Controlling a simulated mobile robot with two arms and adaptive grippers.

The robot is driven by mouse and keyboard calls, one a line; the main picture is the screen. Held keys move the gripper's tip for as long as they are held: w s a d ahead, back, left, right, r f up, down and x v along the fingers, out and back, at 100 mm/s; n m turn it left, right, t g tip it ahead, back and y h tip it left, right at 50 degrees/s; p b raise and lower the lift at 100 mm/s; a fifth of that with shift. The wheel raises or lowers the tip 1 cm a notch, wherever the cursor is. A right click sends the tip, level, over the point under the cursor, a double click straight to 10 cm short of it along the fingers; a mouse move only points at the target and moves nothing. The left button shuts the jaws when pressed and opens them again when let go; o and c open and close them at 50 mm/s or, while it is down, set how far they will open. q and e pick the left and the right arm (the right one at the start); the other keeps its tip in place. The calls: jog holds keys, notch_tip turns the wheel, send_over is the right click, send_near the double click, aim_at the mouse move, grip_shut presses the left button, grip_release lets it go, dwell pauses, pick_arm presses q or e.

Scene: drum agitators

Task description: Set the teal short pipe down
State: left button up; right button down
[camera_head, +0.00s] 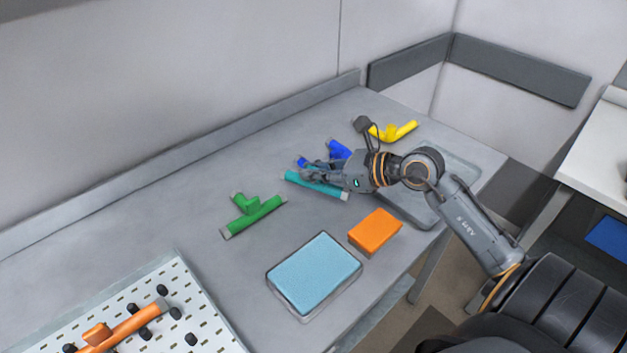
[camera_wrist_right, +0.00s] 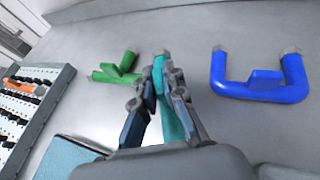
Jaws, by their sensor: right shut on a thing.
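The teal short pipe (camera_head: 318,188) is a straight tube with grey ends, low over the grey table. My right gripper (camera_head: 310,173) is shut on it. In the right wrist view the teal pipe (camera_wrist_right: 160,78) passes between the fingers of the same gripper (camera_wrist_right: 158,92) and points away from the wrist. I cannot tell whether the pipe touches the table. My left gripper is not in view.
A blue U-shaped pipe (camera_wrist_right: 263,88) lies close by, partly hidden by my arm in the head view. A green pipe (camera_head: 255,215), yellow pipe (camera_head: 393,131), orange block (camera_head: 375,230), light-blue pad (camera_head: 315,271) and white perforated board (camera_head: 215,330) surround free table.

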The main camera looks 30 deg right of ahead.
aim_at(314, 183)
jog(key=shift+w+f, duration=0.2)
jog(key=shift+f, duration=0.05)
notch_tip(314, 183, down, 2)
jog(key=shift+w+d+f+p, duration=0.1)
jog(key=shift+w+f+p, duration=0.1)
jog(key=shift+p, duration=0.1)
jog(key=shift+f, duration=0.35)
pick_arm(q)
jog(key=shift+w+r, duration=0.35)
pick_arm(e)
jog(key=shift+f, duration=0.15)
jog(key=shift+f, duration=0.1)
jog(key=shift+f, duration=0.15)
jog(key=c, duration=1.4)
grip_release()
jog(key=shift+s, duration=0.1)
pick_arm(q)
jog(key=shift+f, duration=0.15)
